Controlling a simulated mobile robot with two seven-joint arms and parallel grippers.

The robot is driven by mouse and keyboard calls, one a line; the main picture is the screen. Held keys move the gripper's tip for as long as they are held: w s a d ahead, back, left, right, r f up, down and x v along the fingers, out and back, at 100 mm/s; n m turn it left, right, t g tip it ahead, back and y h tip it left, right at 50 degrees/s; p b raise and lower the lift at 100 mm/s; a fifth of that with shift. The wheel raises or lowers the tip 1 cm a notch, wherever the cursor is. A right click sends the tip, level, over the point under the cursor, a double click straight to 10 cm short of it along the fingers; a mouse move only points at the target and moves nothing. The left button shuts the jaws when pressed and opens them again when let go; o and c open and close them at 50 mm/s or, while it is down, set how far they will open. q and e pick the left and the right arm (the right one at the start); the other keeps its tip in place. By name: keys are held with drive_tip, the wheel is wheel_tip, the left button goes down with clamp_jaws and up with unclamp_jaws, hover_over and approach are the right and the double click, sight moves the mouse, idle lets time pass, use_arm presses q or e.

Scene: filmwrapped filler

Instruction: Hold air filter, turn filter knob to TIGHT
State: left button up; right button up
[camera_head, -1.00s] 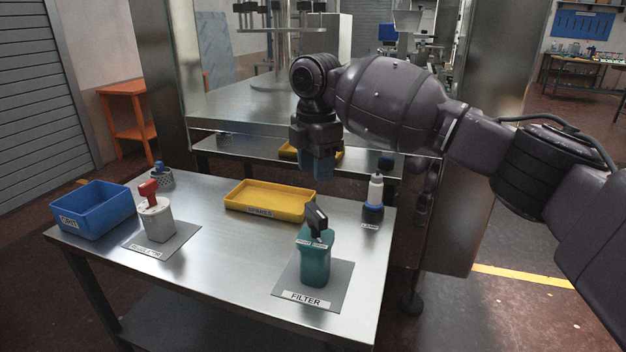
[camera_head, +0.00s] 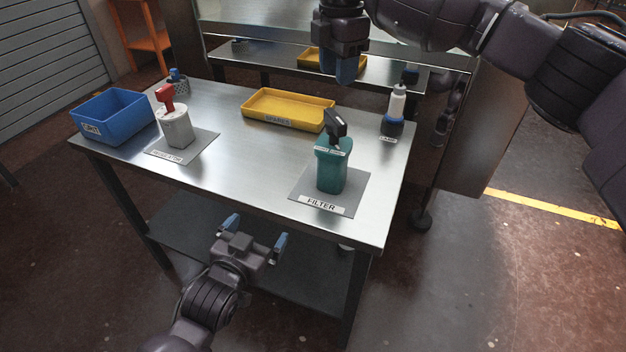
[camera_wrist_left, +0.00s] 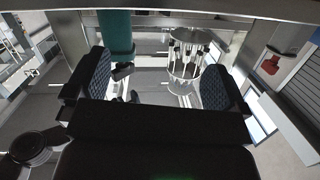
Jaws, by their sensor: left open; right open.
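The air filter is a teal body (camera_head: 332,172) standing upright on a grey mat labelled FILTER, at the right front of the steel table. Its black knob (camera_head: 335,124) sits on top; the small label below it is too small to read. My left gripper (camera_head: 255,233) is open and empty in front of the table's near edge, left of and apart from the filter. In the left wrist view the fingers (camera_wrist_left: 155,85) are spread, with a teal shape (camera_wrist_left: 117,32) beyond them. My right gripper (camera_head: 347,68) is above the table's back right, behind the filter, empty; its finger gap is hard to see.
A white regulator with a red handle (camera_head: 177,128) stands on a mat at left, beside a blue bin (camera_head: 112,132). A yellow SPARES tray (camera_head: 277,120) lies at the back middle. A bottle (camera_head: 396,105) stands behind the filter to the right. The table's front middle is clear.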

sight(327, 157)
use_arm(q)
drive_tip(key=w+d+r+m+t+h, duration=0.1)
drive_tip(key=w+d+r+t+h, duration=0.1)
drive_tip(key=w+d+r, duration=0.6)
drive_tip(key=shift+n, duration=0.8)
drive_tip(key=x, duration=0.3)
drive_tip(key=d+x, duration=0.1)
drive_tip(key=x, duration=0.3)
drive_tip(key=d+x, duration=0.1)
drive_tip(key=x, duration=0.2)
drive_tip(key=shift+d+f, duration=0.2)
drive_tip(key=shift+d, duration=0.15)
drive_tip(key=shift+c, duration=0.5)
drive_tip(key=c, duration=1)
drive_tip(key=o, duration=0.6)
drive_tip(key=c, duration=0.5)
drive_tip(key=shift+o, duration=0.2)
